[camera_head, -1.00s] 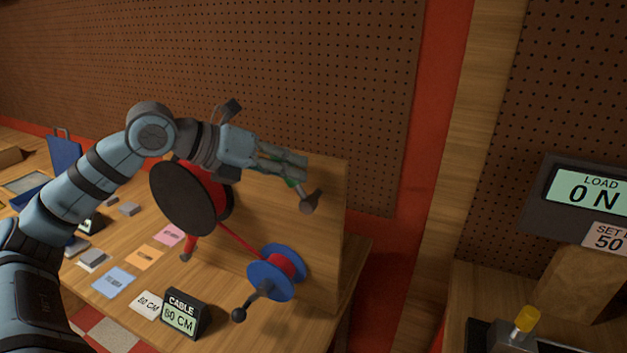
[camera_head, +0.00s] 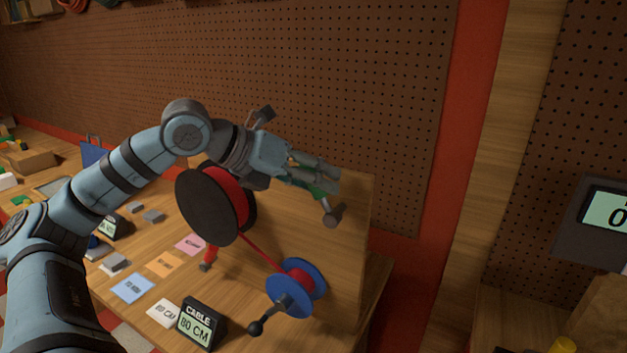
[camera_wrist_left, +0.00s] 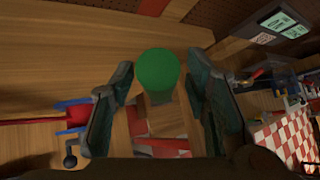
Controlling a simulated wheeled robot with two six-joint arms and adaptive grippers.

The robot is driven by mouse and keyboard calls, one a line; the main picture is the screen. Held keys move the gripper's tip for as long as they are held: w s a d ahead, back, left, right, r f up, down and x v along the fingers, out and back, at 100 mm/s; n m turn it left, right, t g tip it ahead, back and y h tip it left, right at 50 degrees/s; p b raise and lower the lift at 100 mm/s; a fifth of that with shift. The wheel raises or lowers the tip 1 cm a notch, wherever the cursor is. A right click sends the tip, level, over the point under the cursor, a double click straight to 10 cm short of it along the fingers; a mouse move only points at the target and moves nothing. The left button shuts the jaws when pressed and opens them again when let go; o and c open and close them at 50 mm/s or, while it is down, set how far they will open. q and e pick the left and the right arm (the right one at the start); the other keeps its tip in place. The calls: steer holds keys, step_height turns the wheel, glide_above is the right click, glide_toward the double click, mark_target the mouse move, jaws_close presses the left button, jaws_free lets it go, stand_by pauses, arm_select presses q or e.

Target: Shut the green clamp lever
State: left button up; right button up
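The green clamp lever (camera_head: 318,190) shows as a small patch of green beside my left fingers, at the wooden upright board. In the left wrist view its round green end (camera_wrist_left: 158,70) stands between the two fingers, with a narrow gap on each side. My left gripper (camera_head: 327,178) is open around it, reaching in from the left over the black-and-red reel. Most of the lever is hidden by the fingers in the head view. My right gripper is not in view.
A black-and-red reel (camera_head: 207,206) and a blue spool with a crank (camera_head: 301,283) are on the upright board (camera_head: 345,255), joined by red cable. A cable display (camera_head: 201,323) and coloured cards lie on the bench.

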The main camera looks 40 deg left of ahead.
arm_select(q)
steer(key=shift+r, duration=0.65)
steer(key=r, duration=0.5)
steer(key=shift+w+a+r, duration=0.25)
steer(key=shift+w+r, duration=0.1)
steer(key=shift+w, duration=0.05)
steer(key=r, duration=0.2)
steer(key=s+d+r, duration=0.1)
steer(key=shift+s+r, duration=0.1)
steer(key=shift+w+a+f, duration=0.2)
steer(key=shift+w+a, duration=0.1)
steer(key=shift+a, duration=0.1)
steer(key=shift+s+d, duration=0.1)
steer(key=shift+d, duration=0.1)
